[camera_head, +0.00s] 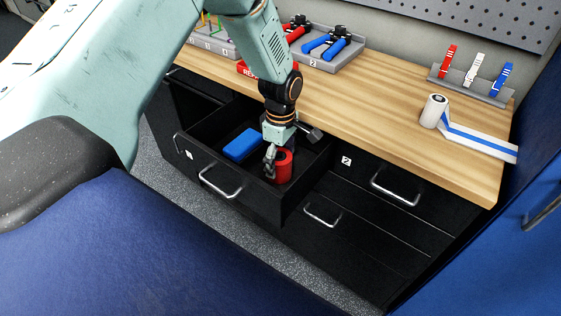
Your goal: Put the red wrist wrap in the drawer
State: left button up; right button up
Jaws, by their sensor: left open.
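The red wrist wrap (284,166) is a small red roll with a dark centre. It stands inside the open black drawer (232,189), towards the drawer's right front corner. My left gripper (270,170) reaches down into the drawer from above and is open. Its fingers are right at the left side of the red wrap; I cannot tell whether they touch it. A blue block-like item (243,145) lies in the same drawer, left of the gripper. My right gripper is not in view.
A wooden worktop (390,110) lies above the drawers. On it are a tray with red and blue hand grips (325,47), a white tape roll (434,111) with a blue-striped strip, and a rack of bands (472,84). Closed drawers (370,200) are at the right.

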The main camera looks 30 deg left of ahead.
pick_arm(q)
notch_tip(320, 180, up, 11)
jog(key=p, duration=0.1)
jog(key=shift+f, duration=0.15)
jog(key=shift+s, duration=0.1)
